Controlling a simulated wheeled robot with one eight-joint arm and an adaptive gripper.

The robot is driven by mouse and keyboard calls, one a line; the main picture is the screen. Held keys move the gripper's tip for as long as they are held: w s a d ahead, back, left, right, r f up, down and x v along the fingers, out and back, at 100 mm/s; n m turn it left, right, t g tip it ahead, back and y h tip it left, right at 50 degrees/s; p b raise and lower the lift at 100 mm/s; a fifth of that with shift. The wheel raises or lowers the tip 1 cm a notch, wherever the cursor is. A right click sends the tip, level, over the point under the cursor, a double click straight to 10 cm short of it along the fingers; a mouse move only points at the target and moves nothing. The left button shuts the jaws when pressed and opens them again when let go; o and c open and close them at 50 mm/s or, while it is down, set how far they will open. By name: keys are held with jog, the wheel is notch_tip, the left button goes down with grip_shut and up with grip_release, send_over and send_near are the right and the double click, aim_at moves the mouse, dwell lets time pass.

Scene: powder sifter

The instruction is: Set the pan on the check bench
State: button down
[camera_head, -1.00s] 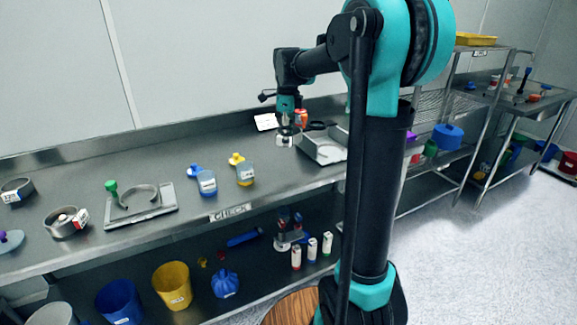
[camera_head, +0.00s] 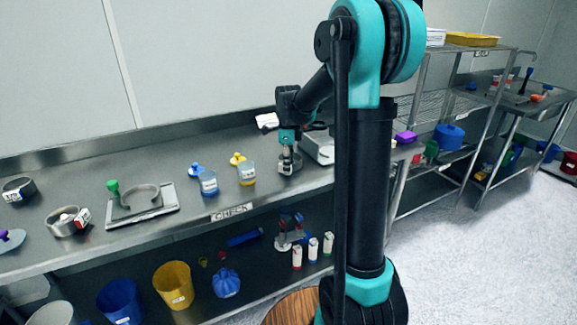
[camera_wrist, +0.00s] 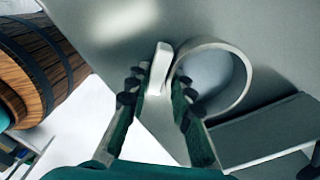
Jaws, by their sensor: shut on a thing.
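The pan is a round metal ring-shaped dish (camera_wrist: 243,88) with a pale block-like tab (camera_wrist: 160,66) on its side, seen in the wrist view. My gripper (camera_wrist: 157,92) is shut on this tab, one finger on each side. In the head view my gripper (camera_head: 289,160) points down at the right part of the bench labelled CHECK (camera_head: 232,211). The pan is hard to make out there, small and partly covered by the fingers. I cannot tell whether its underside touches the bench top.
A grey metal tray (camera_head: 321,150) lies just right of my gripper, partly behind my arm. A yellow bottle (camera_head: 246,174) and a blue bottle (camera_head: 208,183) stand to the left. A plate with a curved metal piece (camera_head: 142,203) lies further left.

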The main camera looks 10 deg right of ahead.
jog(key=c, duration=1.3)
grip_release()
jog(key=shift+f, duration=0.1)
notch_tip(320, 180, up, 12)
jog(key=s+d+f+n+t, duration=0.1)
jog(key=s+f+n, duration=0.6)
jog(key=s, duration=0.1)
jog(key=s+d+f+n+t, duration=0.1)
jog(key=s+d+f+n, duration=0.1)
jog(key=s+f+n, duration=0.4)
jog(key=s+d+f+n+t, duration=0.2)
jog(key=s+f+n, duration=0.5)
jog(key=s, duration=0.5)
jog(key=shift+f+n, duration=0.2)
jog(key=shift+n, duration=0.5)
jog(key=shift+f+n, duration=0.15)
jog(key=shift+n, duration=0.55)
